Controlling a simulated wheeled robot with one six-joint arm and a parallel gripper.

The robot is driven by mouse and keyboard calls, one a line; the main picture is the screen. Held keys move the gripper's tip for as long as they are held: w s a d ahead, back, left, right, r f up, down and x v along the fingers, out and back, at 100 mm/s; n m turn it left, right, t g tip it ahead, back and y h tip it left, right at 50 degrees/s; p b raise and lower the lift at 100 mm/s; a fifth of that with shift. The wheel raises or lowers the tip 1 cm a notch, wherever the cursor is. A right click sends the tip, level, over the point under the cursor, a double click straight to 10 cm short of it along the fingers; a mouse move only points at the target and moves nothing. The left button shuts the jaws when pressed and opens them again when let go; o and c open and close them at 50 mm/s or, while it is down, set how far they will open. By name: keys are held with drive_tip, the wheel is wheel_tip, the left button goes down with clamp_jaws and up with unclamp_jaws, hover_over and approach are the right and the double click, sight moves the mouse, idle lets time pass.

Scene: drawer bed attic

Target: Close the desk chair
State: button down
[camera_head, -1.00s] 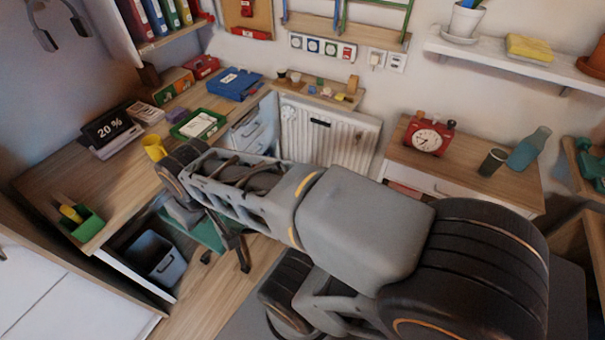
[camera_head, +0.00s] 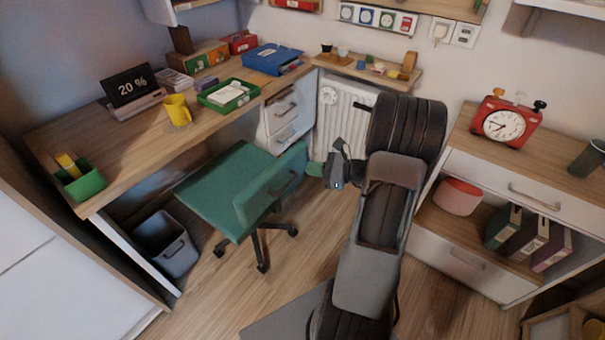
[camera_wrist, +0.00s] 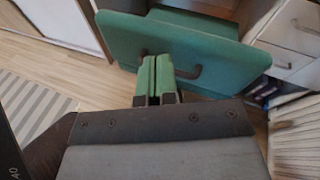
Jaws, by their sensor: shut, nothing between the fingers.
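The green desk chair (camera_head: 221,189) stands in front of the wooden desk (camera_head: 140,120), its seat partly under the desktop and its backrest (camera_head: 272,185) facing the room. A dark curved handle is on the backrest. My gripper (camera_head: 314,169) is just to the right of the backrest in the head view. In the wrist view the green fingertips (camera_wrist: 156,68) are pressed together and empty. They overlap the lower part of the chair back (camera_wrist: 185,45), close to its dark handle (camera_wrist: 190,72); I cannot tell whether they touch.
A white radiator (camera_head: 338,120) and a drawer unit (camera_head: 288,117) are behind my gripper. A grey bin (camera_head: 166,245) stands under the desk at left. A low cabinet (camera_head: 480,160) is at right. The wooden floor in front of the chair is clear.

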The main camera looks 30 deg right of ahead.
drive_tip(key=d+f+m+t+h+b, duration=0.2)
drive_tip(key=d+f+m+t+h, duration=0.15)
drive_tip(key=d+f+m, duration=0.35)
drive_tip(key=t+b, duration=0.2)
drive_tip(key=b, duration=0.1)
approach(296, 155)
drive_tip(key=shift+n+g, duration=0.25)
drive_tip(key=shift+n, duration=0.15)
drive_tip(key=x, duration=0.7)
drive_tip(key=shift+w+r, duration=0.2)
drive_tip(key=shift+w, duration=0.15)
